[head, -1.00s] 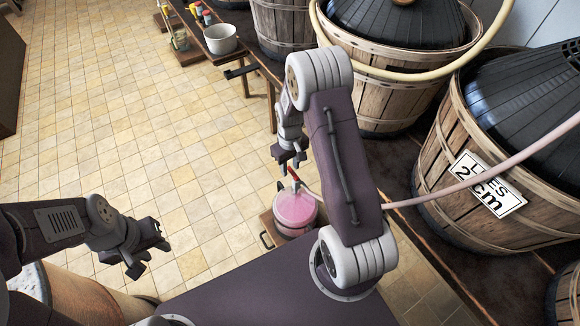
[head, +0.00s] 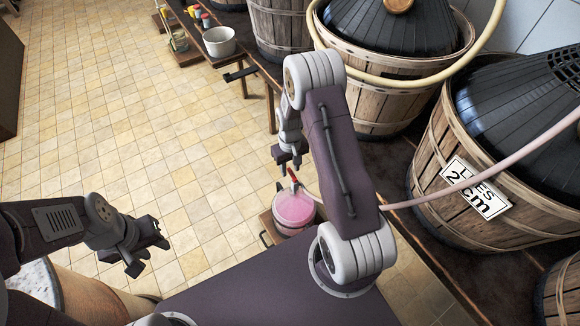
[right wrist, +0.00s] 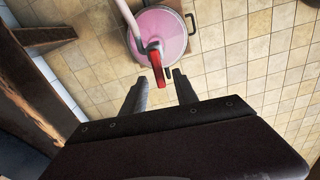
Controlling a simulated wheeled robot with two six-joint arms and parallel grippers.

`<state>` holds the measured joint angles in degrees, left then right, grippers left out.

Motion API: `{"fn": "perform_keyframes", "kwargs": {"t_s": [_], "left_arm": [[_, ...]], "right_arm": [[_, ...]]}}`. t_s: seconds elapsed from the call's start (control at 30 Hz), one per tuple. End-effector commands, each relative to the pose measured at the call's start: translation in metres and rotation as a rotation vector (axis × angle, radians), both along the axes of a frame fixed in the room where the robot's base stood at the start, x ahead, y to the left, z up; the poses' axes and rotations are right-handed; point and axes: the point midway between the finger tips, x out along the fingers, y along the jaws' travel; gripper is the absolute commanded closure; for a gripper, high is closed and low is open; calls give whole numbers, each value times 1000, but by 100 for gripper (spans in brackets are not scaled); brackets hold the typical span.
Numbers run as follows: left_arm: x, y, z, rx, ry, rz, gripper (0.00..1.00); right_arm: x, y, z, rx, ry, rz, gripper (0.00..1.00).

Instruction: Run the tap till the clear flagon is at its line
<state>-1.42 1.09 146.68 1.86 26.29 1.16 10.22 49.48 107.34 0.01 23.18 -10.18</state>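The clear flagon (head: 294,210) holds pink liquid and stands low beside the bench, seen from above. It also shows in the right wrist view (right wrist: 165,28); no fill line can be made out. The tap's red lever (head: 293,176) is above the flagon at the end of a pink hose (head: 480,172). In the right wrist view the lever (right wrist: 156,66) lies just beyond my right gripper's fingertips. My right gripper (head: 287,158) is open and empty, near the lever. My left gripper (head: 150,245) is open and empty at the lower left, far from the flagon.
Large wooden baskets with dark demijohns (head: 395,25) stand on the bench at the right. One basket (head: 440,165) bears a label reading "LEES 2 cm". A white pot (head: 219,41) sits at the back.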

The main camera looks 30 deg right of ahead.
Motion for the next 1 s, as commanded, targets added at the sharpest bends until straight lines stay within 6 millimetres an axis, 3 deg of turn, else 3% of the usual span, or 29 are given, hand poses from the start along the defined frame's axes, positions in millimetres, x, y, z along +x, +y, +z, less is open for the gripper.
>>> {"fn": "perform_keyframes", "kwargs": {"t_s": [0.27, 0.5, 0.7, 1.0], "left_arm": [[0, 0, 2, 0, 0, 0, 65], [0, 0, 29, 0, 0, 0, 65], [0, 0, 41, 0, 0, 0, 65], [0, 0, 41, 0, 0, 0, 65]], "right_arm": [[0, 0, 4, 0, -1, 1, 65], [1, 0, 56, -1, -3, 1, 65], [0, 0, 87, 0, -1, 0, 65], [0, 0, 91, 0, 0, 0, 65]]}}
